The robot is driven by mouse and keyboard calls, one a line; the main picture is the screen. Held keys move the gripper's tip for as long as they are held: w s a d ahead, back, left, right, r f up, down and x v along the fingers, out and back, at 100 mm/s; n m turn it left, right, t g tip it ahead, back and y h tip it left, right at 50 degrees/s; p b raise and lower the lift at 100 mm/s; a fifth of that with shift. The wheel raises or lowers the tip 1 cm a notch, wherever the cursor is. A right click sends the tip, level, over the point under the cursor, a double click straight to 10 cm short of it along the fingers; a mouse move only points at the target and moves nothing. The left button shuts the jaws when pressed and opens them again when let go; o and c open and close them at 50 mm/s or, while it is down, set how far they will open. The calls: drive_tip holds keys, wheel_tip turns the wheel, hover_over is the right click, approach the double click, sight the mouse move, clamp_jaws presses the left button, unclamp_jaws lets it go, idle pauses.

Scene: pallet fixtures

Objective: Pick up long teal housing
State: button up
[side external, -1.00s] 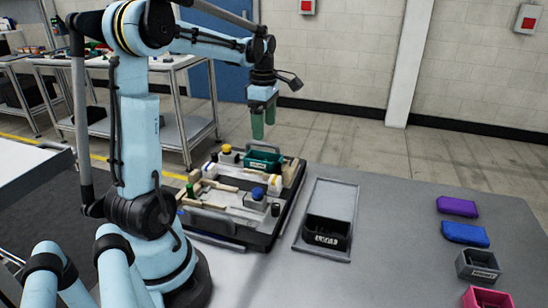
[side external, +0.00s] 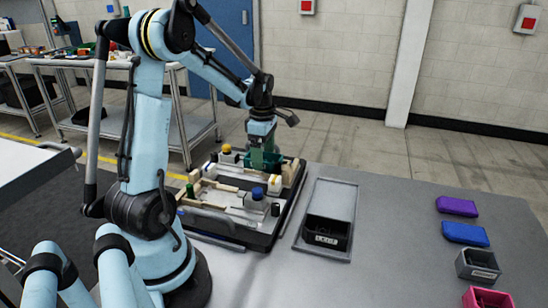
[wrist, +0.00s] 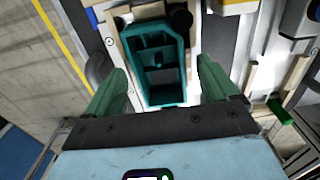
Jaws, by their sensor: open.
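The long teal housing (wrist: 161,97) lies between my gripper's two green fingers in the wrist view, with an open top and inner dividers. In the side view the teal housing (side external: 268,163) sits at the far end of the pallet (side external: 268,238), partly hidden by my fingers. My gripper (side external: 262,150) is right above and around it, pointing down. In the wrist view my gripper (wrist: 160,88) is open, with a gap between each finger and the housing's walls.
Wooden blocks, a blue-capped part (side external: 257,194) and a yellow-capped part (side external: 227,150) stand on the pallet near the housing. A black bin (side external: 327,232) sits in a grey tray right of the pallet. Purple (side external: 457,206), blue (side external: 465,233), grey and pink parts lie further right.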

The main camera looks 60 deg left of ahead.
drive_tip(key=c, duration=1.2)
drive_tip(key=shift+r, duration=0.15)
